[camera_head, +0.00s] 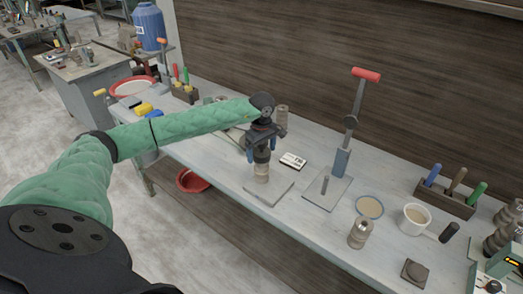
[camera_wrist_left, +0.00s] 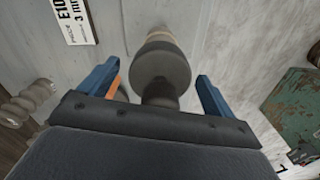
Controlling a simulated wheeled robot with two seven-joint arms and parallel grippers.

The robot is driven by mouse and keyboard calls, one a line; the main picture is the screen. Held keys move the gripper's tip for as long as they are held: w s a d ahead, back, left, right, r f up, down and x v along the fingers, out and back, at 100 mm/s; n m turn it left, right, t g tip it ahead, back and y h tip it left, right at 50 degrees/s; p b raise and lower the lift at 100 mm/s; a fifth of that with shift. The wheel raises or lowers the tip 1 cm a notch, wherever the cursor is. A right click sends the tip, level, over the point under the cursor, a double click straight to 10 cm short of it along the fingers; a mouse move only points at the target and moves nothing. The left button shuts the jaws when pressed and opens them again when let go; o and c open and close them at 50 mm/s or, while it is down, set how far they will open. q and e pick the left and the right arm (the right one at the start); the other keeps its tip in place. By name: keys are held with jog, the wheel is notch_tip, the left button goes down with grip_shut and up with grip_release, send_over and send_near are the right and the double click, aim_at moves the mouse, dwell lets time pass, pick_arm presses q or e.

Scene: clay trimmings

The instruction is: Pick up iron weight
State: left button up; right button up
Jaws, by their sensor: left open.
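A dark grey, rounded piece with a narrower neck, which looks like the iron weight (camera_wrist_left: 160,68), stands between the fingers of my left gripper (camera_wrist_left: 158,72) in the left wrist view. In the head view this dark piece (camera_head: 262,156) sits on top of a tan, ribbed clay piece (camera_head: 262,172) on a grey square board (camera_head: 268,192). My left gripper (camera_head: 264,142) points down over it from above. Its blue fingers are open, one on each side, with gaps to the dark piece in the wrist view. My right gripper is not in view.
A white label card (camera_head: 293,161) lies right of the board. Beyond it stands a lever press with a red handle (camera_head: 366,74). Another ribbed piece (camera_head: 361,233), a bowl (camera_head: 369,207), a cup (camera_head: 414,219) and a dark square block (camera_head: 415,272) stand farther right. A wooden wall backs the bench.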

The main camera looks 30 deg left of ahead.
pick_arm(q)
jog(key=shift+f, duration=0.1)
jog(key=c, duration=1.7)
grip_shut()
jog(key=shift+w, duration=0.1)
